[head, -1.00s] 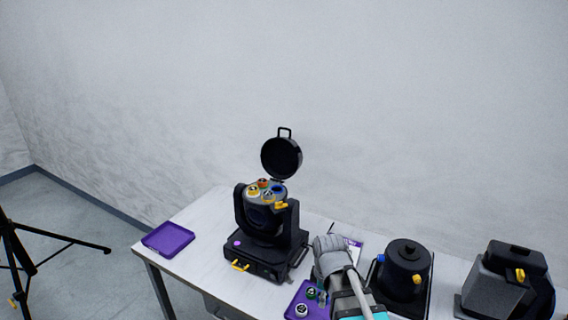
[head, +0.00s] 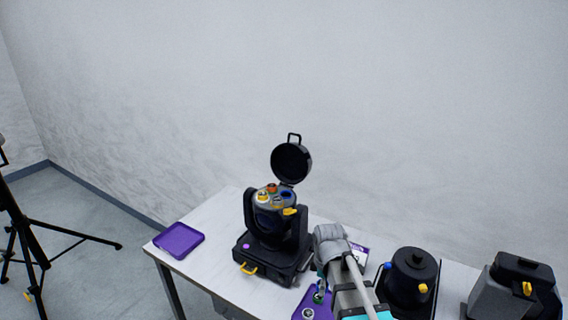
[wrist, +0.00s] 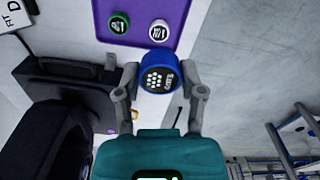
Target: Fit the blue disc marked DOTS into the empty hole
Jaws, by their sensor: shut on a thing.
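The blue disc (wrist: 160,73), with white dots and lettering on its dark face, is between the fingertips of my gripper (wrist: 159,82) in the wrist view. My gripper is shut on it and holds it over the table's edge region, near the purple tray. In the head view my gripper (head: 320,284) is partly hidden by my own arm. The open lamp head (head: 274,200) stands on the table with several coloured discs in its top. A dark blue-rimmed opening (head: 286,195) shows at its right; I cannot tell its depth.
A purple tray (wrist: 183,12) holds a green disc (wrist: 119,24) and a white disc (wrist: 158,30). An empty purple tray (head: 179,240) lies at the table's left. The open lid (head: 291,161) rises behind the lamp. A black lidded can (head: 412,273) stands at right.

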